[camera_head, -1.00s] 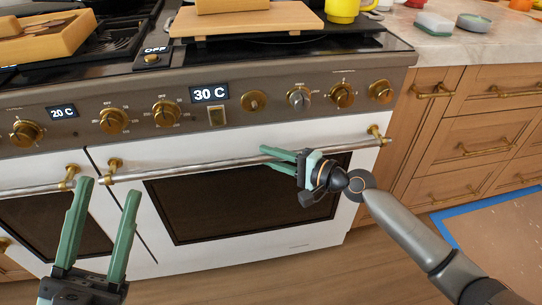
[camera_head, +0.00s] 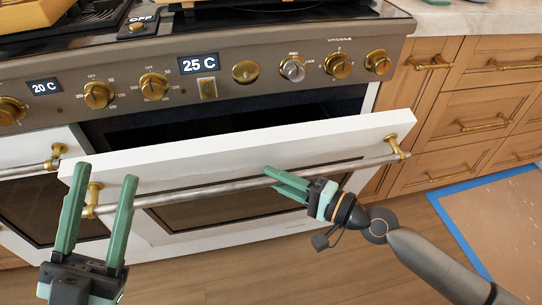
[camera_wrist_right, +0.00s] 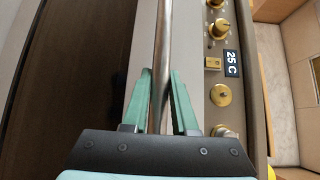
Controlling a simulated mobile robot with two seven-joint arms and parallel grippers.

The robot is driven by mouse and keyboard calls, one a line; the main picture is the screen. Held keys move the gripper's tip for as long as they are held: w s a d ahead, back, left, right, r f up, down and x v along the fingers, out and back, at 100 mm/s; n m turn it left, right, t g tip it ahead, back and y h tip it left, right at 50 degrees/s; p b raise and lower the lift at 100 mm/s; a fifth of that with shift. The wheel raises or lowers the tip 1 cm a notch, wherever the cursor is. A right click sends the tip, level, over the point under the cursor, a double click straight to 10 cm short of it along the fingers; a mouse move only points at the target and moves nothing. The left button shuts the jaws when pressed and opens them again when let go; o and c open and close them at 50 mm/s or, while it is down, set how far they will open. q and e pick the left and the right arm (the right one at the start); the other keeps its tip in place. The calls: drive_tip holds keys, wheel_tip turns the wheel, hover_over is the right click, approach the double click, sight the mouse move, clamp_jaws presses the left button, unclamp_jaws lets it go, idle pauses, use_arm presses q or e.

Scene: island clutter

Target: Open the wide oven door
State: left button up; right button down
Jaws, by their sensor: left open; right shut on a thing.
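The wide oven door (camera_head: 250,143) is white with a dark window and is tilted open at its top, with a dark gap above it. Its long metal handle (camera_head: 225,189) runs between two brass brackets. My right gripper (camera_head: 272,178) is shut on the handle, right of its middle. In the right wrist view the handle (camera_wrist_right: 162,60) passes between the green fingers (camera_wrist_right: 160,100). My left gripper (camera_head: 103,195) is open and empty, its fingers pointing up in front of the left end of the handle.
The control panel (camera_head: 222,70) with brass knobs and a 25 C display is above the door. A narrower oven door (camera_head: 30,195) is at left. Wooden drawers (camera_head: 480,100) stand at right. The wood floor (camera_head: 300,255) in front is clear, with a blue-edged mat (camera_head: 500,220) at right.

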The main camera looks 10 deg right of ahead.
use_arm(q)
wheel_tip(320, 180, down, 7)
drive_tip(key=b, duration=0.6)
drive_tip(key=shift+w+d, duration=0.15)
drive_tip(key=shift+d, duration=0.3)
use_arm(e)
drive_tip(key=s+f+n, duration=0.1)
drive_tip(key=s+f, duration=0.6)
drive_tip(key=s, duration=0.4)
drive_tip(key=shift+s, duration=0.4)
use_arm(q)
drive_tip(key=shift+r, duration=0.1)
use_arm(e)
drive_tip(key=c, duration=1)
unclamp_jaws()
use_arm(q)
drive_tip(key=shift+m, duration=0.3)
use_arm(e)
drive_tip(key=o, duration=0.3)
drive_tip(key=shift+w+r+t+y, duration=0.1)
drive_tip(key=shift+r+t+y, duration=0.05)
drive_tip(key=shift+t+y, duration=0.15)
